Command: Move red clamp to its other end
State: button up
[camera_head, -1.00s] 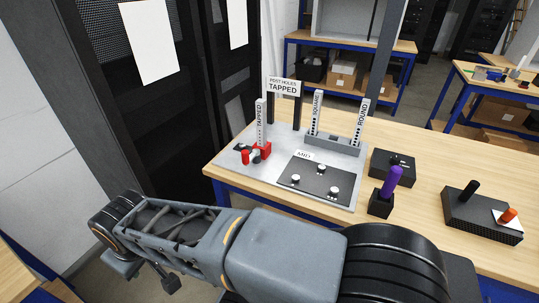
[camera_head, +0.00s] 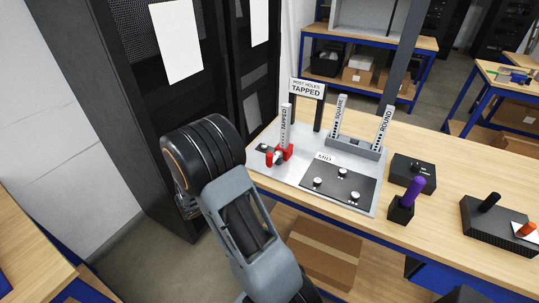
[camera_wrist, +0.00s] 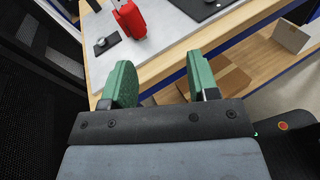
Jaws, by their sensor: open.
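The red clamp (camera_head: 279,155) stands at the left end of the grey board (camera_head: 300,175), at the foot of the post labelled TAPPED (camera_head: 285,122). In the wrist view the red clamp (camera_wrist: 130,18) shows at the top, with a silver part beside it. My gripper (camera_wrist: 157,78) is open and empty, with two green fingers apart near the bench's edge. The clamp is beyond the fingertips, and nothing is between them. In the head view my gripper is hidden behind my arm.
Posts labelled SQUARE (camera_head: 338,115) and ROUND (camera_head: 382,125) stand behind the dark MID plate (camera_head: 338,184). A dark rack cabinet (camera_head: 135,120) stands close on the left.

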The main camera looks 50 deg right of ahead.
aim_at(267, 160)
jog(key=d+n+p, duration=0.1)
jog(key=d, duration=0.4)
jog(key=w+d+n+t+h+p, duration=0.1)
jog(key=d, duration=0.3)
jog(key=w+d+f+n+t+p, duration=0.1)
jog(key=d, duration=0.4)
jog(key=shift+w+d+f+h+p, duration=0.1)
jog(key=shift+w+d+h+p, duration=0.1)
jog(key=shift+d+h+p, duration=0.15)
jog(key=shift+c, duration=0.3)
jog(key=shift+a, duration=0.1)
grip_shut()
